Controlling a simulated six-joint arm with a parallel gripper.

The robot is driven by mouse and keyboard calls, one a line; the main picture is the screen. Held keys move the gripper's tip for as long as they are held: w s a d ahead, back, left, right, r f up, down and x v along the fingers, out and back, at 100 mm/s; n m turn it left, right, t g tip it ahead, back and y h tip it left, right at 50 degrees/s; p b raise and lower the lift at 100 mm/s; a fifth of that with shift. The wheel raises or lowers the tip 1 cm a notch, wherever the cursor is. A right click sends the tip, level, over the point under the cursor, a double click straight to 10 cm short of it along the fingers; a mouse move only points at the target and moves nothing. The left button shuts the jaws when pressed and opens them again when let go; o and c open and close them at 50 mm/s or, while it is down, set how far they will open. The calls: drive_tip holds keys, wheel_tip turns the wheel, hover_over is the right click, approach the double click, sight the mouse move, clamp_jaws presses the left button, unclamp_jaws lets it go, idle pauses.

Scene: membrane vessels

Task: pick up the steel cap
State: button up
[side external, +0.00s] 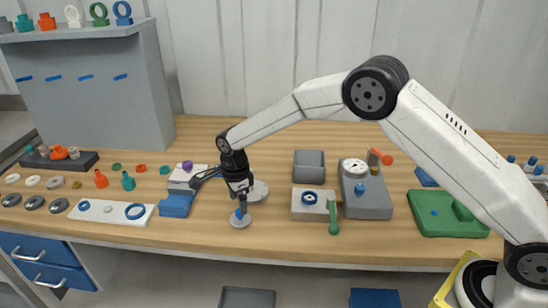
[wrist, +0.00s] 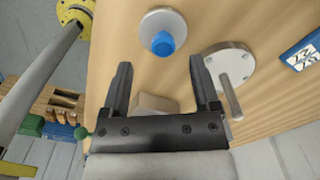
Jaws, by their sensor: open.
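My gripper (side external: 240,190) points down over the front middle of the bench. In the wrist view its two fingers (wrist: 160,66) are apart with nothing held between them. A round pale grey disc with a blue knob (side external: 240,220) lies on the wood just below the fingers. It also shows beyond the fingertips in the wrist view (wrist: 163,22). A larger metallic disc with a rod (wrist: 229,65) lies beside the right finger; it is partly hidden by my gripper in the side view (side external: 259,191). Several dark metallic round pieces (side external: 34,203) lie far left. I cannot tell which is the steel cap.
A blue block (side external: 176,206) and a white box with a purple knob (side external: 182,184) stand left of my gripper. A green tray (side external: 430,226) is farther right.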

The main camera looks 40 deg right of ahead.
sight(240, 217)
drive_tip(key=shift+w+d+f, duration=0.15)
drive_tip(key=shift+f, duration=2.35)
clamp_jaws()
